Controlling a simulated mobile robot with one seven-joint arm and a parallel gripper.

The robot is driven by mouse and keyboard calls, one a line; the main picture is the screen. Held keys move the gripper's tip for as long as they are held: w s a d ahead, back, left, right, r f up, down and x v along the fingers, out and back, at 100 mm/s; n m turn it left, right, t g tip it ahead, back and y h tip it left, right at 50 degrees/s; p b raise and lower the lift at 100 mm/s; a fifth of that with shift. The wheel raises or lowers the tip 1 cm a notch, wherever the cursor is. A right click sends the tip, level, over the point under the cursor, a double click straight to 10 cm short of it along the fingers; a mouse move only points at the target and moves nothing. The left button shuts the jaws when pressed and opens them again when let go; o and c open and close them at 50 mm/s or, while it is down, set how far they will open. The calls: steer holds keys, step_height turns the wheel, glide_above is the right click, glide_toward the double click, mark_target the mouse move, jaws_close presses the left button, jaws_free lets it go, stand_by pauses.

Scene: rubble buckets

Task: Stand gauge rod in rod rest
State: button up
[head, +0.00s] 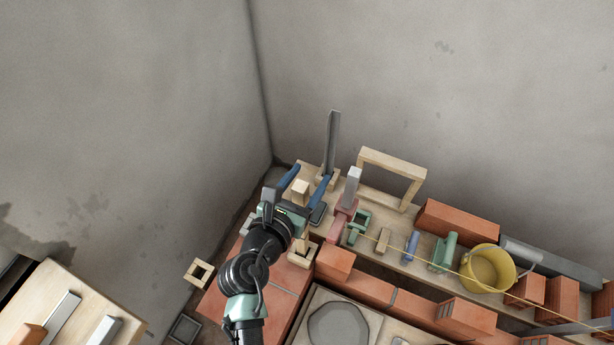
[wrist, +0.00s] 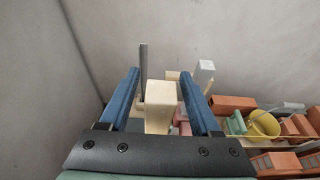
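My gripper (head: 304,181) is open over the back shelf, its two blue fingers apart. In the wrist view, a pale wooden square post (wrist: 161,105) stands between the fingertips (wrist: 162,88) with a gap on each side; its top also shows in the head view (head: 300,186). Its lower part is hidden by my gripper. A tall grey bar (head: 333,142) stands upright behind it in a wooden base. A shorter pale grey post (head: 352,184) stands in a pink block (head: 344,207). I cannot tell which of these is the gauge rod or the rod rest.
Hollow wooden square blocks lie near my arm (head: 303,252) and on the left (head: 199,272). Right along the shelf are a wooden arch (head: 393,159), green blocks (head: 446,252), bricks (head: 458,223) and a yellow bucket (head: 487,270). Grey walls close off the back and left.

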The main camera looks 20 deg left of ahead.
jaws_close()
steer(key=c, duration=0.7)
jaws_free()
jaws_close()
steer(key=shift+r, duration=0.15)
step_height(320, 180, up, 7)
steer(key=p, duration=0.8)
steer(key=shift+r, duration=0.15)
